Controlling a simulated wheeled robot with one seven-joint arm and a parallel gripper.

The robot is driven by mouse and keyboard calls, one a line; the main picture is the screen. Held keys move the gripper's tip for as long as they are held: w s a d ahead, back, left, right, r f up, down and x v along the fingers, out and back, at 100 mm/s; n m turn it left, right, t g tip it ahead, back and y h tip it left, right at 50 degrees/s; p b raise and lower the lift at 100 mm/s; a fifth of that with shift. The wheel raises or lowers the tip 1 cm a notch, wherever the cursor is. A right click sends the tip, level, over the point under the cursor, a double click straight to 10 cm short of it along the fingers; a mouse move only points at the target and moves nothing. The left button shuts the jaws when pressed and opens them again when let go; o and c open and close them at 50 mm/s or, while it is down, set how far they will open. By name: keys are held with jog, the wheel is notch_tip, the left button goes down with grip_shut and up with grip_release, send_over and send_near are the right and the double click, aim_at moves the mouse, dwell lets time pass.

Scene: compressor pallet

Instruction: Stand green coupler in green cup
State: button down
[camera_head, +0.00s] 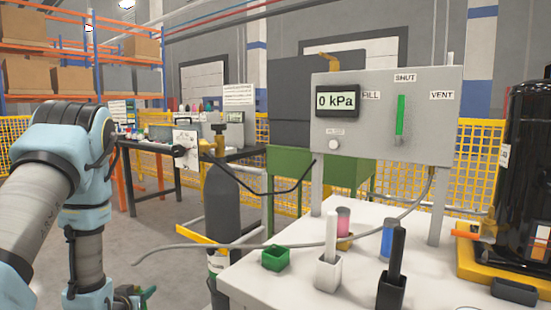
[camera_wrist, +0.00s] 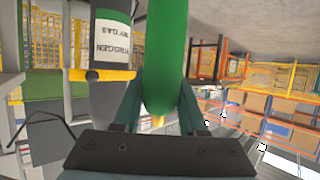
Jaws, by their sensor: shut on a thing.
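The green coupler (camera_wrist: 165,50) is a long green rod that fills the upper middle of the wrist view. My gripper (camera_wrist: 160,102) is shut on it, with a finger on each side. In the head view, my gripper (camera_head: 130,296) hangs low at the bottom left, beside the table, and a bit of the green coupler (camera_head: 149,293) shows there. The green cup (camera_head: 275,259) is a small square cup on the near left corner of the white table. It looks empty, and my gripper is apart from it, to its left and lower.
On the table (camera_head: 262,290), a white rod stands in a white cup (camera_head: 328,272) and a black rod in a black cup (camera_head: 391,291). Pink (camera_head: 343,221) and blue (camera_head: 387,240) pieces stand behind. A grey hose (camera_head: 200,245) crosses above the green cup. A dark gas cylinder (camera_head: 221,200) stands left.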

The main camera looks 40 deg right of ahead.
jog(key=s+d+r+m+g+h+p, duration=0.25)
jog(key=s+d+r+p, duration=0.35)
jog(key=d+r+p, duration=0.4)
jog(key=s+d+r+m+g+h+p, duration=0.1)
jog(key=s+d+r+m+g+p, duration=0.3)
jog(key=s+d+r+p, duration=0.6)
jog(key=s+d+r+m+g+h+p, duration=0.25)
jog(key=d+r+p, duration=0.35)
jog(key=r, duration=0.7)
jog(key=s+d+m+g+p, duration=0.1)
jog(key=s+d+g, duration=0.1)
jog(key=s+d, duration=0.2)
jog(key=shift+s+f+m, duration=0.25)
jog(key=shift+s+m, duration=0.15)
jog(key=shift+s, duration=0.35)
jog(key=shift+a, duration=0.1)
jog(key=shift+f+b, duration=4.15)
jog(key=shift+f, duration=0.7)
jog(key=shift+f+b, duration=0.5)
jog(key=shift+f, duration=0.1)
jog(key=shift+c, duration=1.9)
grip_release()
jog(key=shift+y, duration=0.3)
